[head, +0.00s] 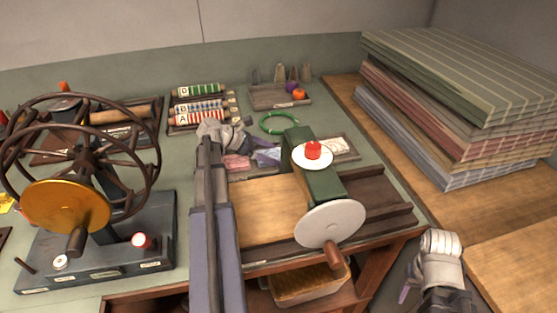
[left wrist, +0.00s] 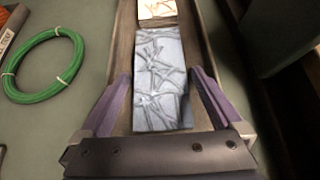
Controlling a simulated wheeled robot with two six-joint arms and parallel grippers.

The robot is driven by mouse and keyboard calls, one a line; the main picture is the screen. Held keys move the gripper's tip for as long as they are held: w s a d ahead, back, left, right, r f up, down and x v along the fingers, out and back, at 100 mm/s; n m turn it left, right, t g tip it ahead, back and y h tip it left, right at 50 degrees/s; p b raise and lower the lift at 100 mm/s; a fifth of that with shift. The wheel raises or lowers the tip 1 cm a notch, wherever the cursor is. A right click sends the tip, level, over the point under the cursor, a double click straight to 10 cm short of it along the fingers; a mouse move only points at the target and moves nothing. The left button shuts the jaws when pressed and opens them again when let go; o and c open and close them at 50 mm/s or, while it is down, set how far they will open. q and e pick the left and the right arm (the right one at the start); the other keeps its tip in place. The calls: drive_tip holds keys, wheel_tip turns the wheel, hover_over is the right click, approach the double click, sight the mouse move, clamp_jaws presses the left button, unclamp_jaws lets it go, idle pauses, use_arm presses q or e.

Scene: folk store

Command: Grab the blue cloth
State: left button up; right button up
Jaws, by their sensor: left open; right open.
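The blue cloth (head: 268,156) is a folded, wrinkled blue-grey piece in a shallow tray (head: 245,175) on the green bench. It fills the middle of the left wrist view (left wrist: 160,82). My left gripper (head: 245,150) is open at the tray, just above the cloth. In the left wrist view its two purple fingers stand one on each side of the near half of the cloth, with no clear contact. A pink cloth (head: 236,161) and a cream cloth (head: 338,146) lie in the same tray. My right gripper (head: 405,288) is open, low at the bottom right, away from the bench.
A green machine with a white disc (head: 331,223) stands right of the tray. A green coil (head: 278,123) lies behind it. A large spoked wheel (head: 82,152) stands at left. Labelled rolls (head: 200,105) are at the back. Stacked striped fabrics (head: 460,100) stand on the right.

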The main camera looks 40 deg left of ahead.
use_arm(q)
drive_tip(key=shift+w+d+f, duration=0.2)
drive_tip(key=shift+f, duration=0.1)
drive_tip(key=shift+r, duration=0.1)
drive_tip(key=c, duration=1.2)
